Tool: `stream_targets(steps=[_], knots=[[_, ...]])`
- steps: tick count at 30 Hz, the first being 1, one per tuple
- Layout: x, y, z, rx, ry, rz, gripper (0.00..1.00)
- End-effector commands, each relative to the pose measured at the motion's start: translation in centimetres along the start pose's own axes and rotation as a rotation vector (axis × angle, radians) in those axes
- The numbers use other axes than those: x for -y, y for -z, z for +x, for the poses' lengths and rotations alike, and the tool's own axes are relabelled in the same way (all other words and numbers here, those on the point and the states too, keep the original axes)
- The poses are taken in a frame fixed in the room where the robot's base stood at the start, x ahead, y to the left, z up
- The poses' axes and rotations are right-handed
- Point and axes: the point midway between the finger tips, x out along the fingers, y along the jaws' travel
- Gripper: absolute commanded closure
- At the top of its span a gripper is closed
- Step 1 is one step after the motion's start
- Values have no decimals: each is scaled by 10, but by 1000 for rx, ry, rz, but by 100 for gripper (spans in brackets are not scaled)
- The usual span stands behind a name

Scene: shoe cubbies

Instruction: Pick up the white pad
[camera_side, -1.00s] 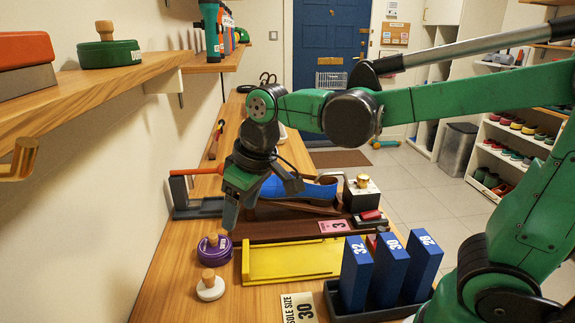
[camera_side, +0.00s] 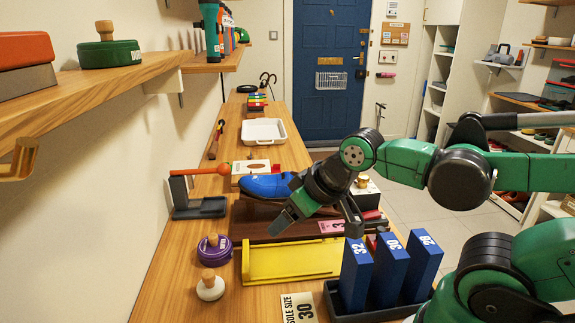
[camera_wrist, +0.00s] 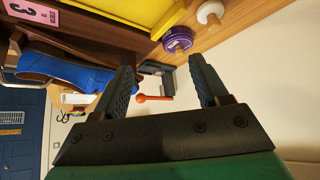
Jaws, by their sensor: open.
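The white pad (camera_side: 210,288) is a small round white disc with a wooden knob on top. It stands on the wooden bench at the front left in the side view. It also shows at the top edge of the wrist view (camera_wrist: 210,12). My gripper (camera_side: 317,226) is open and empty above the brown board and yellow tray, up and to the right of the pad, well apart from it. In the wrist view its two fingers (camera_wrist: 160,68) are spread, with nothing between them in their grasp.
A purple tin (camera_side: 214,249) with a wooden knob stands just behind the pad. A yellow tray (camera_side: 290,262) lies to its right. Blue numbered blocks (camera_side: 390,270) stand in a dark holder further right. A blue shoe (camera_side: 265,187) is behind. The wall bounds the left.

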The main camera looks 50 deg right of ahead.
Motion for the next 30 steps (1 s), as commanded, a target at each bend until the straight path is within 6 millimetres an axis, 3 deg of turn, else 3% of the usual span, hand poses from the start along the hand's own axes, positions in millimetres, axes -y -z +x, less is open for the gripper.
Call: stream_targets(steps=[5, 10, 15, 21, 30], knots=[[3, 3, 1, 11, 4, -1, 33], [18, 20, 13, 77, 22, -3, 33], [46, 37, 43, 177, 30, -4, 33], [78, 40, 83, 272, 18, -5, 33], [96, 35, 110, 322, 1, -4, 33]])
